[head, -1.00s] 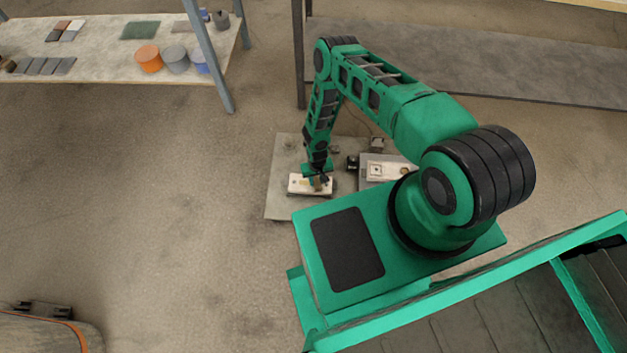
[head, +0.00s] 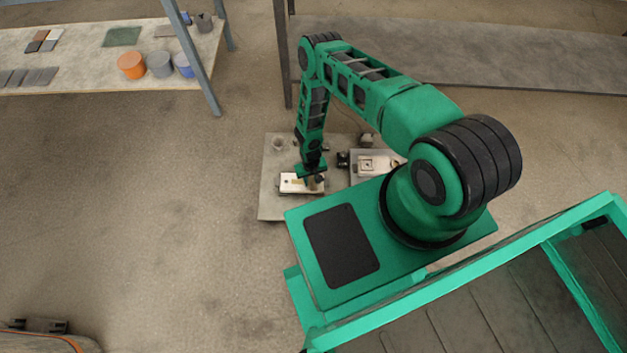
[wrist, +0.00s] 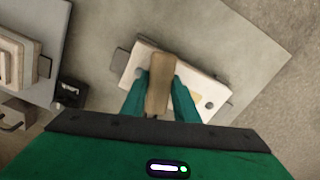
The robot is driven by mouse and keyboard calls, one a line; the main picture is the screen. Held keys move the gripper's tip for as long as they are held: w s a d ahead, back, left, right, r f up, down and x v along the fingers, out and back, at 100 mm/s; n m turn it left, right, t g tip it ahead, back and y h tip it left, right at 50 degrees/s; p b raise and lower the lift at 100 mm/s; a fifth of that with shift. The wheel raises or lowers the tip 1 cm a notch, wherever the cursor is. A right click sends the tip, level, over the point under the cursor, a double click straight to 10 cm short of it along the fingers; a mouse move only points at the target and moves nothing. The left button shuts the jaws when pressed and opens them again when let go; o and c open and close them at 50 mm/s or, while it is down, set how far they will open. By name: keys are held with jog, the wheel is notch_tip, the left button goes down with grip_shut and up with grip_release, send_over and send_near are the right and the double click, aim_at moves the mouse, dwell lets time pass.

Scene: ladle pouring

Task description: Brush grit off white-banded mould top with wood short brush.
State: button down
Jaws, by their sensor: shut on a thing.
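My gripper (wrist: 160,98) is shut on the wood short brush (wrist: 159,78), a tan block between its two green fingers in the wrist view. The brush is over a pale mould (wrist: 206,84) with a dark hole near its right end; I cannot tell whether the bristles touch it. A small tan patch shows on the mould top beside the right finger. In the head view the same mould (head: 289,183) lies on a grey plate on the floor, under my gripper (head: 313,178). Another pale mould (head: 376,166) stands to the right. No white band is clear.
The grey plate (head: 271,207) has bare room around the mould. A small black object (head: 343,159) stands between the two moulds and shows in the wrist view (wrist: 70,92). A shelf (head: 75,85) with orange, grey and blue pots is at the back left.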

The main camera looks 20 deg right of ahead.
jog(key=shift+w+a+f, duration=0.1)
jog(key=shift+w+a, duration=0.35)
jog(key=shift+a, duration=0.65)
jog(key=shift+w+a+r, duration=0.1)
jog(key=shift+w+a, duration=0.35)
jog(key=shift+a, duration=0.7)
jog(key=shift+w+a+f, duration=0.1)
jog(key=shift+w+a, duration=0.35)
jog(key=shift+a, duration=0.65)
jog(key=shift+w+a+f, duration=0.1)
jog(key=shift+w+a, duration=0.1)
jog(key=shift+a, duration=0.4)
jog(key=shift+w+a, duration=0.2)
jog(key=shift+a, duration=0.35)
notch_tip(320, 180, up, 6)
jog(key=shift+d, duration=0.15)
jog(key=shift+r, duration=1.55)
jog(key=shift+w+r, duration=0.1)
